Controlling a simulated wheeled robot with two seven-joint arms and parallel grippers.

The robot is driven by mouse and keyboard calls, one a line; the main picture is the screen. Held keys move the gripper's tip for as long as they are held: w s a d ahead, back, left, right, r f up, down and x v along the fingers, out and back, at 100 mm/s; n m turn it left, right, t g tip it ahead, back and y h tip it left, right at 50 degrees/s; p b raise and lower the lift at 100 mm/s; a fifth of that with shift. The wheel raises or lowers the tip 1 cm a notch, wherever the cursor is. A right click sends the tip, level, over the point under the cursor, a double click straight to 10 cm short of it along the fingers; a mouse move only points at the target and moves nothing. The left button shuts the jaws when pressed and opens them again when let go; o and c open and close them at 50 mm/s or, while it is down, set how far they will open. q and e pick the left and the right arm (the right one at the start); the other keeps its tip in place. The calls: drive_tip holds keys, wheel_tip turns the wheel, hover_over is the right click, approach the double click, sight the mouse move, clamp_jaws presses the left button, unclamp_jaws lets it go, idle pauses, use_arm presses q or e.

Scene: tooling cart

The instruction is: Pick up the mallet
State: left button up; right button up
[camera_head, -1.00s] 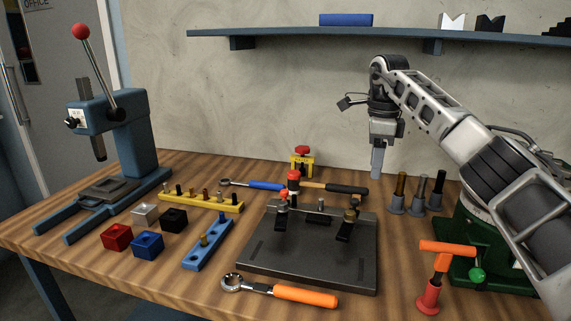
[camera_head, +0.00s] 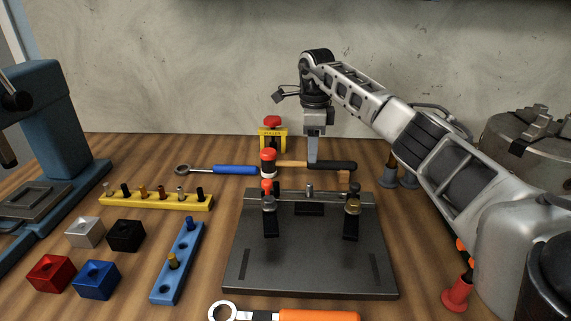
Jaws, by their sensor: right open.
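The mallet lies behind the dark fixture plate (camera_head: 310,270), with a red-faced head, a wooden handle (camera_head: 291,164) and a black grip (camera_head: 338,166) pointing right. My right gripper (camera_head: 313,160) points down over the handle, where the wood meets the black grip. Its fingers overlap the handle in the picture. It is open, and the mallet still lies on the bench. I see the fingers edge-on, so I cannot tell whether they straddle the handle or touch it. My left gripper is not in view.
A yellow puller (camera_head: 272,138) stands behind the mallet head. A blue-handled wrench (camera_head: 235,170) lies to its left. Toggle clamps (camera_head: 352,215) rise from the plate in front. Grey-based pins (camera_head: 389,175) stand right of the grip, near my right arm.

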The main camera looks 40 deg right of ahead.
sight(311, 165)
wheel_tip(311, 165, down, 5)
drive_tip(key=shift+a+r+p, duration=0.1)
drive_tip(key=shift+p, duration=0.25)
drive_tip(key=shift+w+f, duration=0.1)
drive_tip(key=shift+f, duration=0.4)
drive_tip(key=c, duration=1)
clamp_jaws()
drive_tip(key=shift+r, duration=0.1)
